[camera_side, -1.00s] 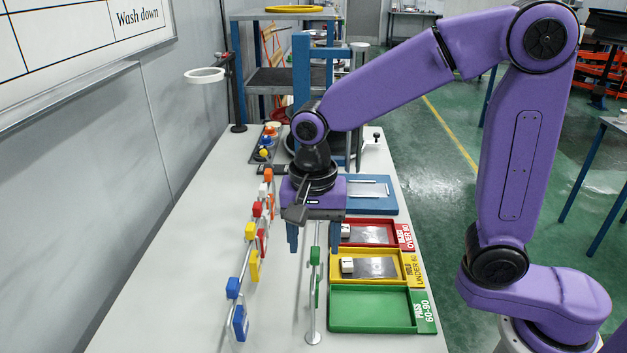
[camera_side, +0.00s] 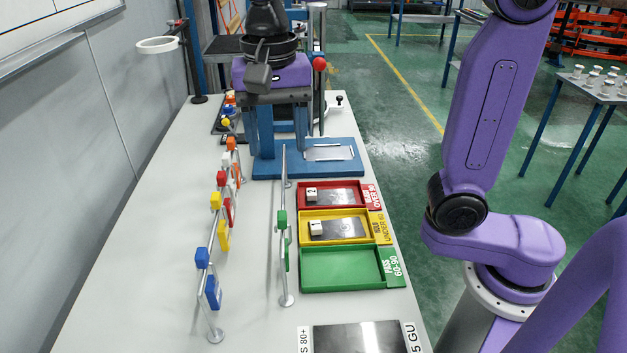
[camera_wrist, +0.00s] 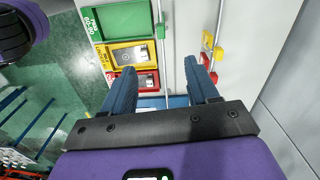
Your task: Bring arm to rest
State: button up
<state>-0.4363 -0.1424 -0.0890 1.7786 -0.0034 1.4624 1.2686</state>
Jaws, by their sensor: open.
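My gripper (camera_side: 282,140) is raised above the far part of the bench, in front of the blue plate (camera_side: 345,168) as the side view sees it. Its purple body and two blue fingers show there, and the fingers are spread. In the wrist view my gripper (camera_wrist: 160,68) has a clear gap between its fingers and nothing held in it. Through and beyond the gap lie the bench and the trays, well apart from the fingertips.
A red tray (camera_side: 343,206) and a yellow tray (camera_side: 350,240) each hold a numbered white block. The green tray (camera_side: 342,285) is empty. Rails with coloured clips (camera_side: 202,257) stand at left and a thin rail with green clips (camera_side: 283,220) nearer the trays.

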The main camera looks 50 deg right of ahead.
jog(key=s+d+f+n, duration=0.7)
jog(key=s+n, duration=0.2)
jog(key=n, duration=0.1)
jog(key=s+d+f+n, duration=0.6)
jog(key=s+d+n, duration=0.2)
jog(key=s+n, duration=0.1)
jog(key=shift+s+f+n+y, duration=0.2)
jog(key=shift+f+n+y, duration=0.15)
jog(key=shift+n, duration=0.45)
